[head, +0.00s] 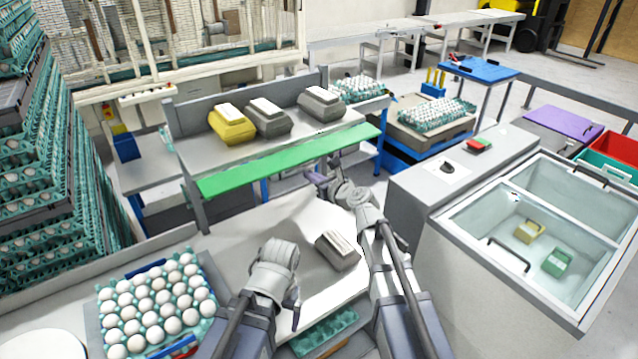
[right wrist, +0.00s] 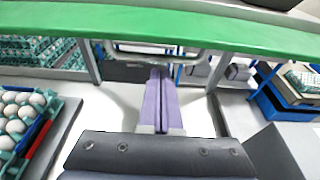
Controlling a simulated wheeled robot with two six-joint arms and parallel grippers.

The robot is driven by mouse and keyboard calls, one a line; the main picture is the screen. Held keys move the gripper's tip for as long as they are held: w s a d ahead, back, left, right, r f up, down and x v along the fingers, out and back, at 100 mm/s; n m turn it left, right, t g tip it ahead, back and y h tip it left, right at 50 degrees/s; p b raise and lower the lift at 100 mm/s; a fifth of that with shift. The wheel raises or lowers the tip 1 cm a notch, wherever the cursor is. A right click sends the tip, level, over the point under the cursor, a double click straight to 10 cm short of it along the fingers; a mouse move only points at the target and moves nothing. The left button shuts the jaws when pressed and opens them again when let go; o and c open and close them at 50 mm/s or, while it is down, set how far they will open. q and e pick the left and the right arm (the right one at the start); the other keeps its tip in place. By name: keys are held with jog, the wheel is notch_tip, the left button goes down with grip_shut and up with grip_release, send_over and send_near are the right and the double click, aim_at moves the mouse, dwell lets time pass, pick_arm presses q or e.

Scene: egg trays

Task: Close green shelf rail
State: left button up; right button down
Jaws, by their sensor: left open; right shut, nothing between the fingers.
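The green shelf rail (head: 290,161) is a long flat strip along the front edge of the grey shelf (head: 200,152). In the head view it slopes outward and down from the shelf. It crosses the top of the right wrist view (right wrist: 160,32). My right gripper (head: 314,178) is shut and empty, just in front of and below the rail; its purple fingers (right wrist: 160,80) point toward the space under the rail. I cannot tell whether they touch it. My left gripper (head: 295,308) is open and empty, low over the white worktop (head: 235,240).
One yellow carton (head: 231,125) and two grey cartons stand on the shelf. Another grey carton (head: 338,251) lies on the worktop between my arms. An egg tray (head: 155,305) is at front left. A glass-topped chest (head: 540,220) stands at right.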

pick_arm(q)
notch_tip(320, 180, up, 3)
jog(key=shift+s+f+p, duration=0.1)
jog(key=shift+p, duration=0.7)
pick_arm(e)
jog(key=r, duration=0.3)
jog(key=shift+s+d, duration=0.1)
jog(key=shift+s, duration=0.15)
